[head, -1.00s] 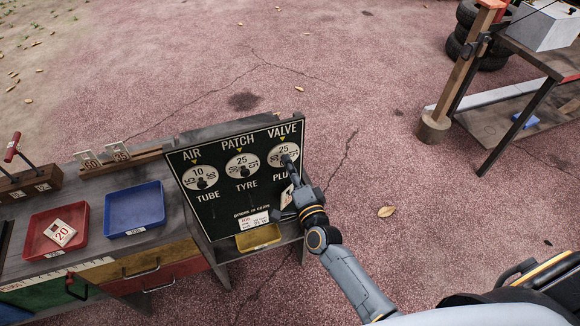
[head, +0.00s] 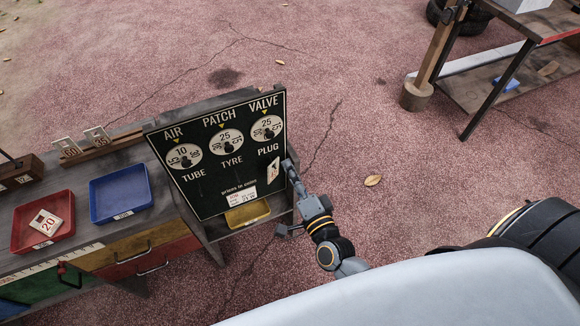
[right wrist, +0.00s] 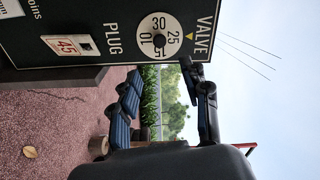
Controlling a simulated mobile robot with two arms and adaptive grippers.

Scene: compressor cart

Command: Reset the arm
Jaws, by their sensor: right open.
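My right gripper (head: 287,198) is at the right edge of the black price board (head: 215,185), its jaws open and empty. In the right wrist view its fingers (right wrist: 160,85) are spread below and beside the board, with a gap between them. The valve dial (head: 267,128) reads 25 at its yellow pointer; it also shows in the right wrist view (right wrist: 159,38). The patch dial (head: 227,142) reads 25 and the air dial (head: 184,156) reads 10. A 45 card (right wrist: 70,45) sits by the word PLUG. My left gripper is out of view.
A blue tray (head: 121,194) and a red tray (head: 42,222) holding a 20 card (head: 46,223) stand on the cart at left. A yellow tray (head: 247,213) lies below the board. A wooden post (head: 430,60) and table are at upper right. Open ground lies between.

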